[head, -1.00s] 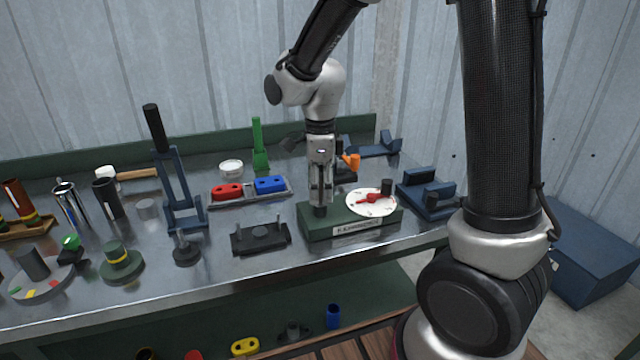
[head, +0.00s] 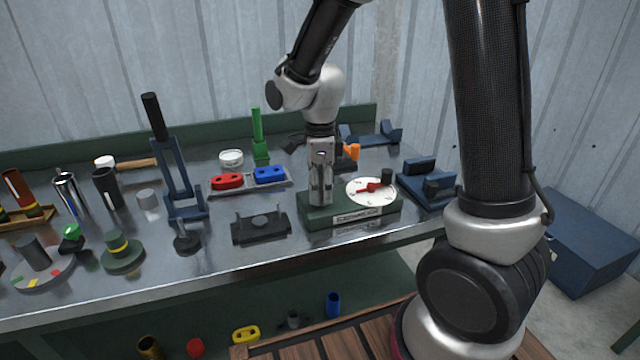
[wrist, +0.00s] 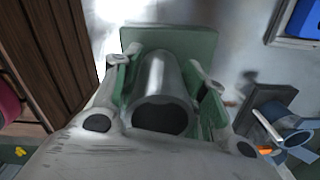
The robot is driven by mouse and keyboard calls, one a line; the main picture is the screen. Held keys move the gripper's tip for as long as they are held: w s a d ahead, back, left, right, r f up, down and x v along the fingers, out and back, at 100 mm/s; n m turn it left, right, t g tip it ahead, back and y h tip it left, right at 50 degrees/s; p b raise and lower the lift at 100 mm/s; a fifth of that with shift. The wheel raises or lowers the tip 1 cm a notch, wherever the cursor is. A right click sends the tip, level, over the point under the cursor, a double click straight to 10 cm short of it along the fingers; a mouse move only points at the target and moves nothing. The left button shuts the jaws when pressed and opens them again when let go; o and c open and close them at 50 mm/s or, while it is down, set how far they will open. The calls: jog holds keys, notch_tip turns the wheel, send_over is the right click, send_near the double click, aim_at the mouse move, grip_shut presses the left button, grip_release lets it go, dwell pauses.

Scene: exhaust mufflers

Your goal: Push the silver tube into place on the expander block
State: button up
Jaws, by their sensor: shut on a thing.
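The silver tube (wrist: 160,85) is held between the two fingers of my gripper (wrist: 162,78). In the wrist view its dark open end faces the camera. The green expander block (head: 350,216) has a white dial with a red pointer and a front label. In the head view my gripper (head: 320,190) points straight down over the left part of the block, with the tube upright and its lower end at the block's top. The black post there is hidden. I cannot tell whether the tube is fully down on it.
A dark fixture (head: 260,227) stands left of the block and a blue cradle (head: 428,190) to its right. A tray (head: 250,189) with red and blue parts lies behind left. A blue press (head: 180,175) stands farther left. The table's front edge is close.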

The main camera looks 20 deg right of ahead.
jog(key=shift+f, duration=0.35)
jog(key=o, duration=1)
